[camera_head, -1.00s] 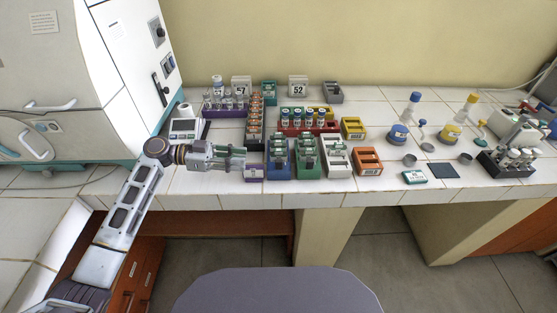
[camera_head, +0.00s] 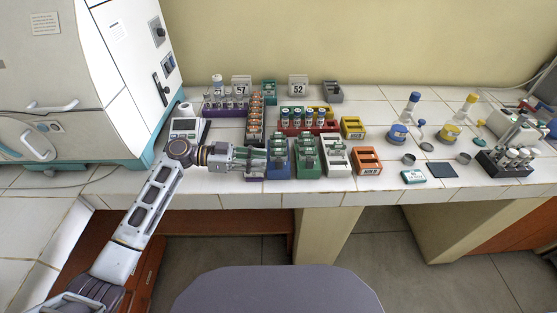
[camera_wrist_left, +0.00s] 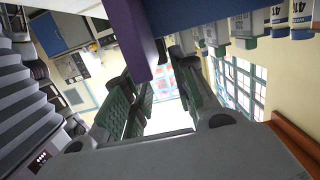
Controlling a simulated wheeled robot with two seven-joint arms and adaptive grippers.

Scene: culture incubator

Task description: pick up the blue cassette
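The blue cassette (camera_head: 278,173) stands in the front row of the bench, holding green-topped items. It is between a purple cassette (camera_head: 254,176) and a green cassette (camera_head: 307,171). My left gripper (camera_head: 264,157) reaches in from the left, over the purple cassette, with its fingertips close to the left side of the blue one. Whether they touch it I cannot tell. In the left wrist view the gripper's green-padded fingers (camera_wrist_left: 160,95) are apart with nothing between them. The purple cassette (camera_wrist_left: 130,38) and a blue surface (camera_wrist_left: 205,12) show above them. My right gripper is out of view.
A white cassette (camera_head: 337,167) and an orange one (camera_head: 367,162) stand to the right. A red rack (camera_head: 297,129) of vials is behind. A scale (camera_head: 184,128) and a large white incubator (camera_head: 85,85) stand left. Clear tiles lie along the bench's front edge.

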